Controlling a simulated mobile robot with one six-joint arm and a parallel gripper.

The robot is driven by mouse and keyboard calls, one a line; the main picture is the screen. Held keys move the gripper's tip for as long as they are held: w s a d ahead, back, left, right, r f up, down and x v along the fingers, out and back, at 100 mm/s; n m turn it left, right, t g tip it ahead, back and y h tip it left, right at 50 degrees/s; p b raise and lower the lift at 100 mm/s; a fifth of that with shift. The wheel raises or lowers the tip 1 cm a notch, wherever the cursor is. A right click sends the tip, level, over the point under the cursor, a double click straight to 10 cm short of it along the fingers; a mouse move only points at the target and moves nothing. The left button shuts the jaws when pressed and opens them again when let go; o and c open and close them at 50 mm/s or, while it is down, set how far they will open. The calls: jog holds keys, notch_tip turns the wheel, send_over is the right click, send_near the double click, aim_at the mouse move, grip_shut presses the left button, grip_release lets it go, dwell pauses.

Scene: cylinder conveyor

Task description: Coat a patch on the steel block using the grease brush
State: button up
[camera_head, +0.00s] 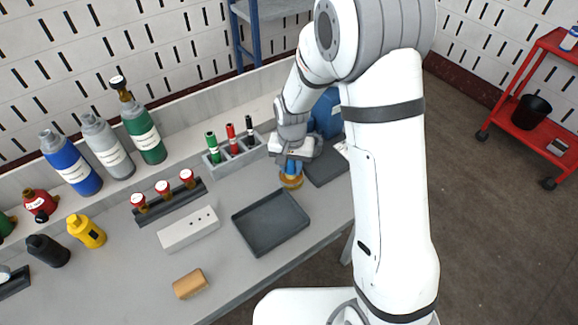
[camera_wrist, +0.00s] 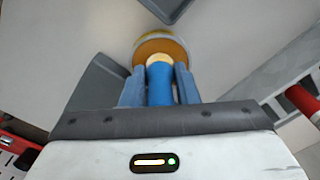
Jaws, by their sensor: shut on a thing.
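My gripper (camera_head: 291,168) points down at the far right part of the grey bench. In the wrist view, its two fingers (camera_wrist: 160,74) are shut on the blue handle of the grease brush (camera_wrist: 160,90). A pale collar shows at the lower end of the handle. A round amber pot (camera_head: 291,181) is directly under the brush; it also shows in the wrist view (camera_wrist: 150,45). The bristles are hidden, and I cannot tell whether they touch the grease. A light grey block (camera_head: 189,231) with small dark holes, likely the steel block, lies left of the dark tray.
The empty dark tray (camera_head: 246,224) lies in front of the pot. A holder with markers (camera_head: 215,161) stands to its left, and a dark flat plate (camera_head: 328,170) to its right. A tan block (camera_head: 190,284) lies near the front edge. Several bottles (camera_head: 72,163) line the back left.

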dwell(0.3)
jog(key=shift+r+p, duration=2.3)
jog(key=shift+r, duration=1.2)
jog(key=shift+w+d, duration=0.2)
jog(key=w+d+n, duration=0.1)
jog(key=w+d, duration=0.2)
jog(key=d, duration=0.3)
jog(key=w+d+f+n, duration=0.1)
jog(key=w+d, duration=0.3)
jog(key=d, duration=0.3)
jog(key=shift+d, duration=0.2)
jog(key=shift+d, duration=0.25)
